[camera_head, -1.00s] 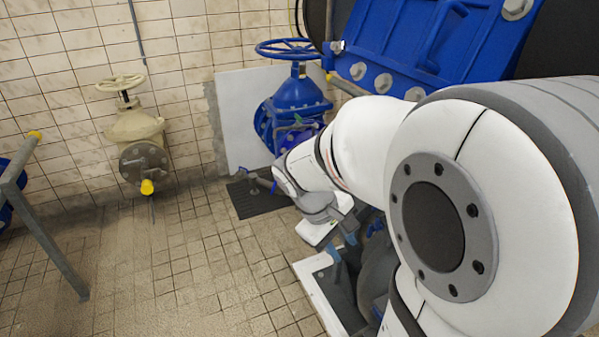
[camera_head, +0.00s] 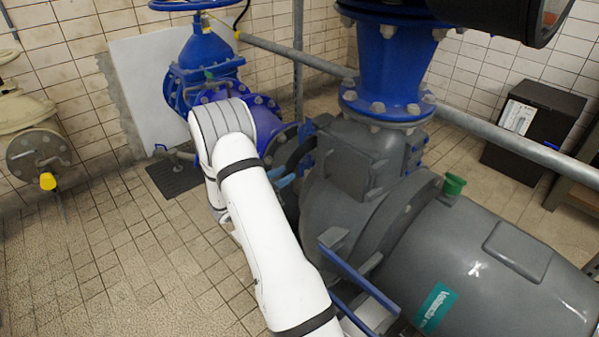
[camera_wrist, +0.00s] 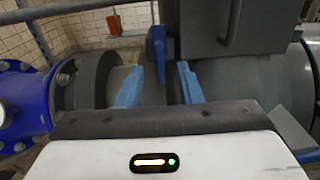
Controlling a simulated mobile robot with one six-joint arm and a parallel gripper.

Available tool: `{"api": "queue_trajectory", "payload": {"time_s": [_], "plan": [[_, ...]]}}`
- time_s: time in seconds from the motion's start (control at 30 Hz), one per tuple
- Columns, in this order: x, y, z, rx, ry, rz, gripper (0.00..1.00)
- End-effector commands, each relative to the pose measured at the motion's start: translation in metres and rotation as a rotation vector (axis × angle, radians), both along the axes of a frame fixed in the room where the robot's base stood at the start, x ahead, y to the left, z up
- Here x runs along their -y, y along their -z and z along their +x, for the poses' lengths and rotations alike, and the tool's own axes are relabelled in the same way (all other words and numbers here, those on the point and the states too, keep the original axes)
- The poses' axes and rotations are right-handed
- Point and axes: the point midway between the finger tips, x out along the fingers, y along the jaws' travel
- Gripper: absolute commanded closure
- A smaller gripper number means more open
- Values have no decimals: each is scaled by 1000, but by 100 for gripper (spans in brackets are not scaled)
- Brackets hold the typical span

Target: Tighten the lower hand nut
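My gripper (camera_wrist: 160,68) shows two light-blue fingers held apart with nothing between them, so it is open. The fingers are in front of a grey cylindrical part of the pump. In the head view my gripper (camera_head: 281,176) is beside the grey pump casing (camera_head: 345,190), partly covered by my arm. A small blue part (camera_wrist: 157,42) stands upright just beyond the fingers in the wrist view. I cannot tell whether it is a hand nut. Small blue parts (camera_head: 307,132) also show near the flange in the head view. The lower hand nut cannot be made out for certain.
A blue valve (camera_head: 203,60) and blue flanged pipe lie left of the pump. A blue vertical pipe (camera_head: 385,65) rises above it. A grey rail (camera_head: 300,58) crosses behind. A blue bar (camera_head: 358,280) juts out in front. Tiled floor (camera_head: 110,250) at left is clear.

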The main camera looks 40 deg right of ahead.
Motion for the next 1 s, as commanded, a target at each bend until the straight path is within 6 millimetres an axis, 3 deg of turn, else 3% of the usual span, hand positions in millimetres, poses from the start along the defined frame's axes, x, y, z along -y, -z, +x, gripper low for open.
{"api": "queue_trajectory", "payload": {"time_s": [0.5, 0.87, 1.0], "plan": [[70, 2, 6, -2, -2, -2, 67], [77, 1, 6, -2, -2, -2, 67], [77, 1, 6, -2, -2, -2, 78]]}}
